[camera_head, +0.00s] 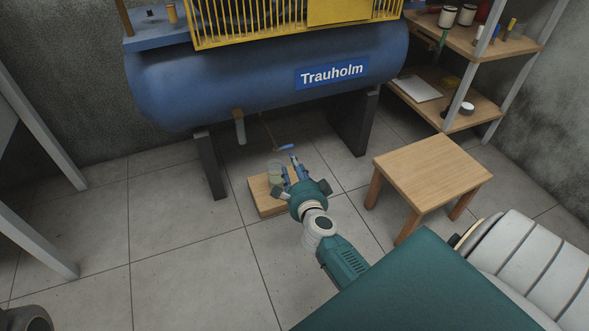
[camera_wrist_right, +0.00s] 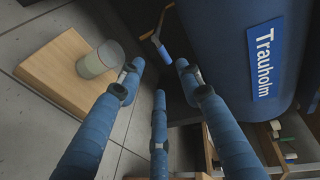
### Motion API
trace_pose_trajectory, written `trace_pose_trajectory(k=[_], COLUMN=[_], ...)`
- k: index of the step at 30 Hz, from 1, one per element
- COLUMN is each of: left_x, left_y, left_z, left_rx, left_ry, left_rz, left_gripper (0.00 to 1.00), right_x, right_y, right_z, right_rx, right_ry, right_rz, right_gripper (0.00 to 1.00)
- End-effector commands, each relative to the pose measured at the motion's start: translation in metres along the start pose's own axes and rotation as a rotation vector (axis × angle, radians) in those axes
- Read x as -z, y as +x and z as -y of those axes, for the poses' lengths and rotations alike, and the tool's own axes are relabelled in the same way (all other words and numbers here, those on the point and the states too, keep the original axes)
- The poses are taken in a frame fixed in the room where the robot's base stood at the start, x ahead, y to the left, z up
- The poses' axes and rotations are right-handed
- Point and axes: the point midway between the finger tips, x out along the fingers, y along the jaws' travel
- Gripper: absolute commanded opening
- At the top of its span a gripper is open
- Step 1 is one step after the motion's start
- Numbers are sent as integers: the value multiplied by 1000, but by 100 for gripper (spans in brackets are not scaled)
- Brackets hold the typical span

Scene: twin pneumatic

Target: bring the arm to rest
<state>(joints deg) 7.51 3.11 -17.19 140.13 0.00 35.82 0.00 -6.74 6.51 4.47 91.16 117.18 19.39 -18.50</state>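My right gripper (camera_head: 297,172) reaches low over the floor in front of the blue tank, near a small wooden block. In the right wrist view its three blue fingers (camera_wrist_right: 158,72) are spread apart with nothing between them. A drain lever with a blue handle (camera_head: 286,147) hangs below the tank; it also shows just beyond the fingertips in the wrist view (camera_wrist_right: 163,52). The fingers look apart from it. My left gripper is not in view.
A glass jar (camera_wrist_right: 97,62) stands on the wooden block (camera_head: 266,203) beside the gripper. The blue tank (camera_head: 230,80), marked Trauholm, stands on dark legs (camera_head: 209,165). A wooden stool (camera_head: 432,168) and shelves (camera_head: 470,110) are at right.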

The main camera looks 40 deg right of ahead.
Motion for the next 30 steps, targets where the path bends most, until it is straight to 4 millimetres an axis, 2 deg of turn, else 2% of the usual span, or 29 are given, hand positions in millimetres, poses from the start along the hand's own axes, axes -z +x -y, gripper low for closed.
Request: trace_pose_trajectory(k=[4,19,22,23,26,29,30], left_x=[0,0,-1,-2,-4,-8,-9], left_y=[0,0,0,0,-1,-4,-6], left_z=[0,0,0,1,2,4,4], left_rx=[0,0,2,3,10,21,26], left_ry=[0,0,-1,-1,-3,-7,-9], left_rz=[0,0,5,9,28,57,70], left_gripper=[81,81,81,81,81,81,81], right_x=[0,0,-1,-2,-7,-16,-20], right_y=[-7,-7,-10,-12,-24,-50,-63], right_z=[0,0,10,16,56,120,148], right_rx=[0,1,16,29,107,242,306], right_ry=[1,1,-20,-37,-134,-271,-323], right_rz=[0,0,-4,-7,-27,-71,-93], right_gripper=[36,36,36,36,36,36,36])
